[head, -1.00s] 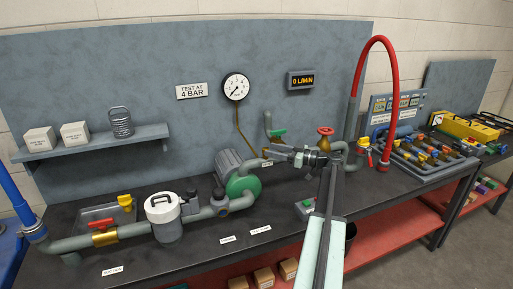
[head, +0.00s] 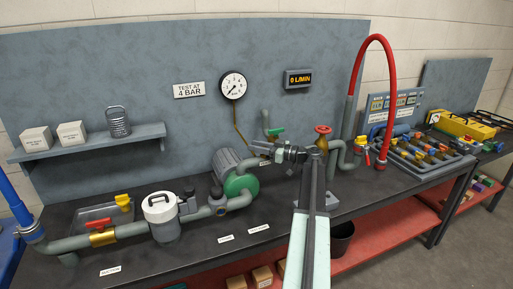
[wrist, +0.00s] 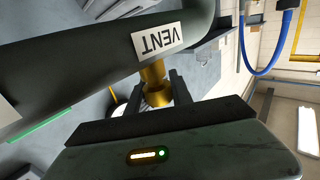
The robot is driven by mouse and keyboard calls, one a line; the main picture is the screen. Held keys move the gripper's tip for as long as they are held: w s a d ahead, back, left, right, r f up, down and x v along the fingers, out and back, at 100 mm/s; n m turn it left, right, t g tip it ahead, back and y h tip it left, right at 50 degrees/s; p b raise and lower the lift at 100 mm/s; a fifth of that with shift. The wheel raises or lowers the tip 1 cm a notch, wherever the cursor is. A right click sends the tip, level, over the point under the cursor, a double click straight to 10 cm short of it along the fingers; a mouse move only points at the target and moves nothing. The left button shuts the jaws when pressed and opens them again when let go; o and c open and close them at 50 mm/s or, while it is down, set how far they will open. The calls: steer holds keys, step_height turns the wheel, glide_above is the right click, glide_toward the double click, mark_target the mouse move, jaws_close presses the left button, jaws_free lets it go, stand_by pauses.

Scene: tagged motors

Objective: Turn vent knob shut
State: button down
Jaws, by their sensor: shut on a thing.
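The brass vent knob (wrist: 155,88) sits under the grey pipe that carries the upside-down VENT label (wrist: 158,41) in the wrist view. My gripper (wrist: 157,90) has its two dark fingers on either side of the knob and is shut on it. Part of the knob is hidden behind my gripper body. In the head view my gripper (head: 268,151) reaches left to the pipe above the green-ended pump (head: 240,184). The knob is too small to make out there.
A round gauge (head: 233,85) reads near the low end, and the flow display (head: 299,79) shows 0 L/MIN. A red handwheel valve (head: 323,130) and a red hose (head: 384,60) stand right of my gripper. A green-handled valve (head: 275,133) is close behind it.

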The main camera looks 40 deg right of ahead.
steer(key=shift+m+h, duration=0.3)
steer(key=shift+h, duration=0.1)
steer(key=shift+s+d+m+g+h, duration=0.3)
steer(key=shift+d+m+g+h, duration=0.35)
steer(key=shift+m+g+h, duration=1.85)
steer(key=shift+s+d+m+g+h, duration=0.25)
steer(key=shift+d+m+g+h, duration=0.45)
steer(key=shift+m+h, duration=3.5)
steer(key=shift+s+d+m+g+h, duration=0.5)
steer(key=shift+m+g+h, duration=1.3)
steer(key=shift+h, duration=2.9)
steer(key=shift+w+d+m, duration=0.15)
steer(key=shift+w+m, duration=0.05)
steer(key=shift+m, duration=0.1)
steer(key=c, duration=1.1)
jaws_free()
steer(key=shift+c, duration=0.2)
